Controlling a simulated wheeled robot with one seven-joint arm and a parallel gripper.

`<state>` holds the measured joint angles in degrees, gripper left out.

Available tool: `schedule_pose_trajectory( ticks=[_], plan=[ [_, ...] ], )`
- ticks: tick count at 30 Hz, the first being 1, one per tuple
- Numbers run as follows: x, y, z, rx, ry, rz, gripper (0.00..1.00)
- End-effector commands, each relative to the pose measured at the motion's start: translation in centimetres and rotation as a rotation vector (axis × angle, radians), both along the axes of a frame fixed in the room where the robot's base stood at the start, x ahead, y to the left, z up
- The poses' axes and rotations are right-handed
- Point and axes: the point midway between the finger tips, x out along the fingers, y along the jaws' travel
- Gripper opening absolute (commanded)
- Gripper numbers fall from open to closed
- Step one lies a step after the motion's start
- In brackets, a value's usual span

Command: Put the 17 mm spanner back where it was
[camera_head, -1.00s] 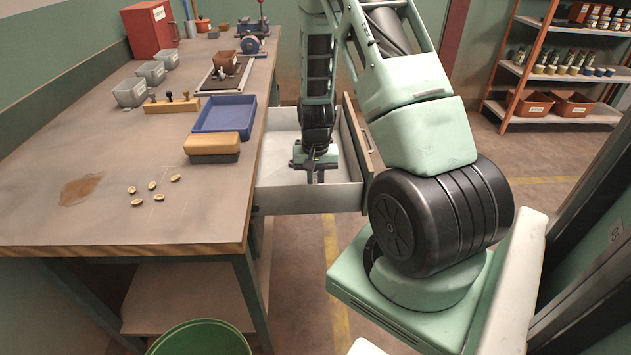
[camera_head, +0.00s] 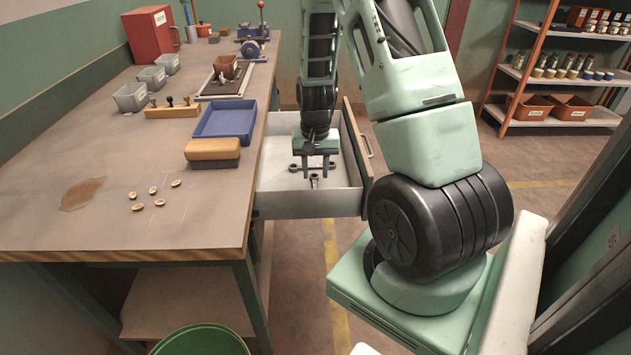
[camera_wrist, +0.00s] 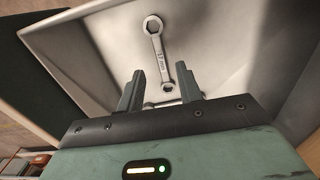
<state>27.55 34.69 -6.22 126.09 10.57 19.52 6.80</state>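A grey spanner (camera_wrist: 159,58) lies on the pale floor of the open drawer (camera_head: 300,204), in the wrist view. It has a large ring end at the top and a smaller end between my fingertips; its size marking is too small to read surely. My gripper (camera_head: 314,169) is down in the drawer. Its two fingers stand apart, one each side of the spanner's smaller end, not closed on it; the open gripper also shows in the wrist view (camera_wrist: 160,88). Small dark ring shapes beside the fingers in the head view are partly hidden by my gripper.
The bench (camera_head: 120,225) is left of the drawer, with a blue tray (camera_head: 226,136), a wood-topped block (camera_head: 212,162) and several small nuts (camera_head: 154,190). A green bin (camera_head: 200,340) stands at the front. Shelves (camera_head: 560,85) stand at the back right.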

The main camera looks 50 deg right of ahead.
Motion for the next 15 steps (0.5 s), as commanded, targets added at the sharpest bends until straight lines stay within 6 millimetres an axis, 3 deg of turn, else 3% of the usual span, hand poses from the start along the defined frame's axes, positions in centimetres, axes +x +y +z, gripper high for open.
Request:
schedule_pose_trajectory(
  ticks=[1,6,15],
  plan=[
    [0.1,-0.1,1.3,-0.003,-0.004,-0.001,0.36],
    [0.0,0.0,4.3,-0.002,-0.003,-0.001,0.36],
    [0.0,0.0,6.2,0.001,0.001,0.000,0.36]
  ],
)
